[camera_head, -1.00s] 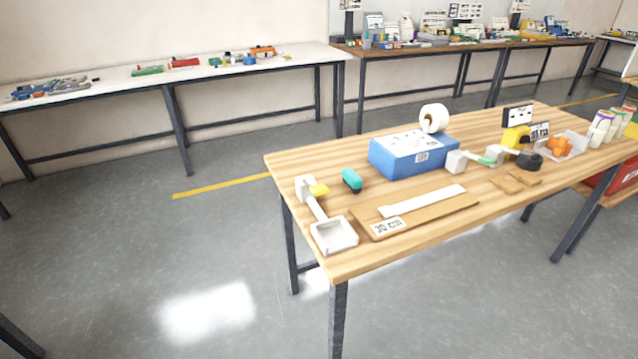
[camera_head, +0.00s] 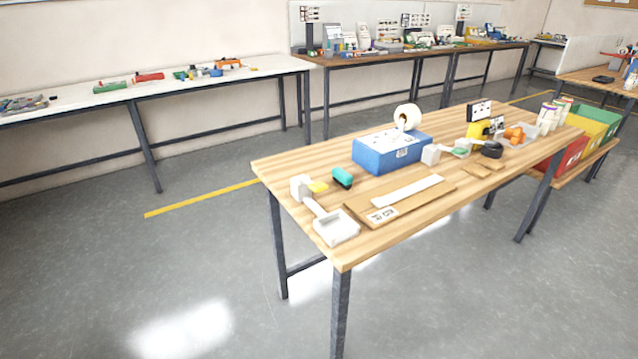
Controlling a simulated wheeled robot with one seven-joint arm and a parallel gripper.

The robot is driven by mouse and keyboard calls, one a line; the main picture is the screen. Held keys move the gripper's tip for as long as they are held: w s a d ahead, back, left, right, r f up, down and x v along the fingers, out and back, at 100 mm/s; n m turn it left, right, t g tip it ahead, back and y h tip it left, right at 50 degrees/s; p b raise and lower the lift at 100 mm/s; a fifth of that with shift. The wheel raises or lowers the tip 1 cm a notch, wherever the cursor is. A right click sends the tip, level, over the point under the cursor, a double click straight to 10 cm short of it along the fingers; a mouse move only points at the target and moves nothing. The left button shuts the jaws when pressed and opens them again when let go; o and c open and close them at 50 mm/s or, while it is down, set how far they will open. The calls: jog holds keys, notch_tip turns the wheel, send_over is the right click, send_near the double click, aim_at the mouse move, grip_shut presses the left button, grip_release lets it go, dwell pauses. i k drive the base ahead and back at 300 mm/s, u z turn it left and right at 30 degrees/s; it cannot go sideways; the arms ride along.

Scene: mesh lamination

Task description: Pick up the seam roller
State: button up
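A wooden table (camera_head: 280,163) stands in the middle of the head view with several small tools on it. I cannot tell for sure which one is the seam roller. Near the left end lie a white block (camera_head: 299,187) with a yellow piece (camera_head: 318,187) beside it, a teal and dark piece (camera_head: 342,178), and a white shallow tray (camera_head: 336,227). Farther right are white blocks (camera_head: 430,155) with a green piece (camera_head: 460,152) and a black round piece (camera_head: 491,149). My gripper is not in view.
A blue box (camera_head: 388,155) with a cream roll (camera_head: 408,117) stands mid-table. A brown board (camera_head: 410,199) with a white strip lies in front. Red, yellow and green bins (camera_head: 590,125) stand at the right end. Open grey floor (camera_head: 150,270) lies left and front.

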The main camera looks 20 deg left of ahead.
aim_at(342, 177)
jog(key=u, duration=0.1)
jog(key=i, duration=1)
jog(key=z, duration=0.1)
